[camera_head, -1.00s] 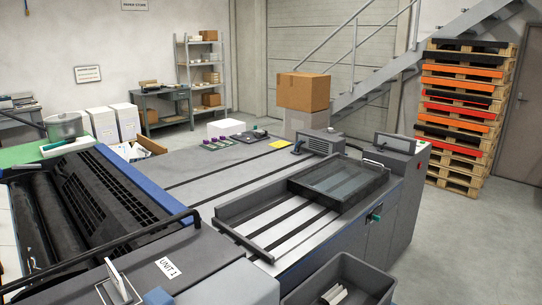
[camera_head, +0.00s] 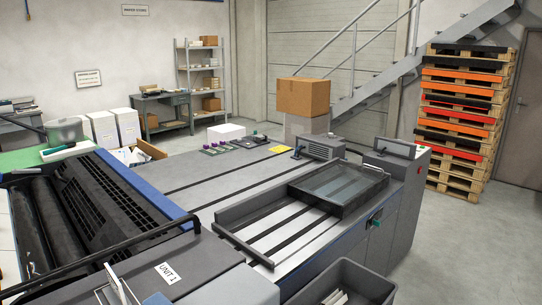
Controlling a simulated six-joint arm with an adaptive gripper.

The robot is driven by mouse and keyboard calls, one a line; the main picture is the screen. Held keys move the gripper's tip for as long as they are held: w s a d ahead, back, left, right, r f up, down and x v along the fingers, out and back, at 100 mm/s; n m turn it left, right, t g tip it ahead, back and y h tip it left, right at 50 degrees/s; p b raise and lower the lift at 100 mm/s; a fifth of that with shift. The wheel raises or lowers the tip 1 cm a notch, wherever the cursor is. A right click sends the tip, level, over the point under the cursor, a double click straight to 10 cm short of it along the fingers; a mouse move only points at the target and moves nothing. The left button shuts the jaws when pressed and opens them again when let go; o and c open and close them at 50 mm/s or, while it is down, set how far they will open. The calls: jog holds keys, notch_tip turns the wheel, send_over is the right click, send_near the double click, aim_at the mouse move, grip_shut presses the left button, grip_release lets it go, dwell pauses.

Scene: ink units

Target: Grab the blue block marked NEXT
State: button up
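No block marked NEXT can be read in this view. A small blue shape (camera_head: 157,299) shows at the bottom edge, cut off by the frame; I cannot tell whether it is a block or carries any marking. It is beside a wire holder (camera_head: 103,295) with a pale upright plate (camera_head: 118,285), on the grey machine top near the label UNIT 1 (camera_head: 167,272). My gripper is not in view.
The press has black rollers (camera_head: 32,230), a black rail (camera_head: 110,252) and a tray with a dark clear cover (camera_head: 338,186). A grey bin (camera_head: 340,284) with white pieces is at bottom right. Small purple-marked items (camera_head: 218,148) lie at the back. Pallets (camera_head: 462,115) stand at right.

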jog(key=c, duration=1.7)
